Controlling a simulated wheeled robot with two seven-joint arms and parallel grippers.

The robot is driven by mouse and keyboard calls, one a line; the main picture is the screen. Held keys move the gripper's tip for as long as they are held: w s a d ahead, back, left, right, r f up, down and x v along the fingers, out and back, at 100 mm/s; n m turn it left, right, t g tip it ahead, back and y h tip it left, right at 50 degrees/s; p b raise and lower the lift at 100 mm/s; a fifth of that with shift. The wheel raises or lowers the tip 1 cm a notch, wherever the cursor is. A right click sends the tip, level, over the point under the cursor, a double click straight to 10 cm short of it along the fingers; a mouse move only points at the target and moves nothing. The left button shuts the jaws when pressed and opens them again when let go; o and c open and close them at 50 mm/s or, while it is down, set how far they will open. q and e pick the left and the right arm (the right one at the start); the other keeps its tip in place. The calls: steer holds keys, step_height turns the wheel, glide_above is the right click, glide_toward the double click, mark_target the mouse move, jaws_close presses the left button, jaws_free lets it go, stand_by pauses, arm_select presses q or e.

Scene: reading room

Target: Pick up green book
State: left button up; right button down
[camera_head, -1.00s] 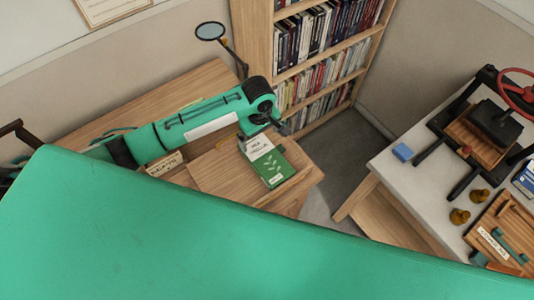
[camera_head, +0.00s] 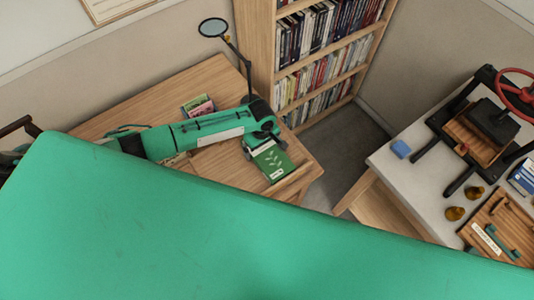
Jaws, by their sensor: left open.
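The green book (camera_head: 274,164), with a pale leaf pattern and a small white label, lies on the wooden desk (camera_head: 190,83) near its right end. My left gripper (camera_head: 262,141) is at the book's far, upper end and covers most of its white title area. It is open. Its fingers are small and partly hidden by the wrist, so I cannot tell whether they touch the book or straddle it. My right gripper is not in view.
A round magnifier (camera_head: 213,28) on a stand rises behind my left arm. Small colourful books (camera_head: 198,105) lie on the desk. A full bookcase (camera_head: 325,55) stands behind. A white table (camera_head: 410,185) with a press (camera_head: 490,120) stands right. Floor shows between.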

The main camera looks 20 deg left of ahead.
arm_select(q)
steer(key=c, duration=0.9)
steer(key=shift+c, duration=0.3)
steer(key=shift+r, duration=0.1)
